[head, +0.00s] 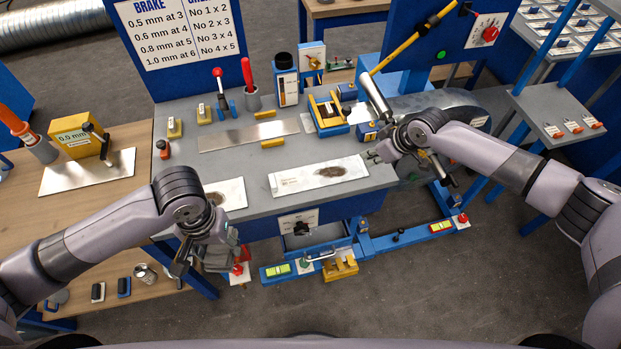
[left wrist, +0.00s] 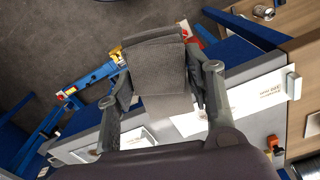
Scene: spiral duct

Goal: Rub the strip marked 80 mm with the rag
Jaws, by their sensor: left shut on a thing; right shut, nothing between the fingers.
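My left gripper (head: 212,264) is shut on a folded grey rag (left wrist: 158,68), held in front of the table's front edge. Two pale metal strips lie on the grey table, each with a dark smudge. The left strip (head: 232,190) is partly hidden behind my left arm; it also shows in the left wrist view (left wrist: 225,112), with small reddish print. The right strip (head: 290,181) lies further right. I cannot surely read which is marked 80 mm. The rag is apart from both strips in the head view. My right gripper (head: 376,157) is shut and empty beside the right strip's right end.
A longer bare strip (head: 230,137) lies further back, near a yellow and blue fixture (head: 327,112). A wooden table (head: 95,215) stands left with a yellow block (head: 75,135). A blue rail with levels (head: 375,243) runs below the front edge. A blue shelf stands at right.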

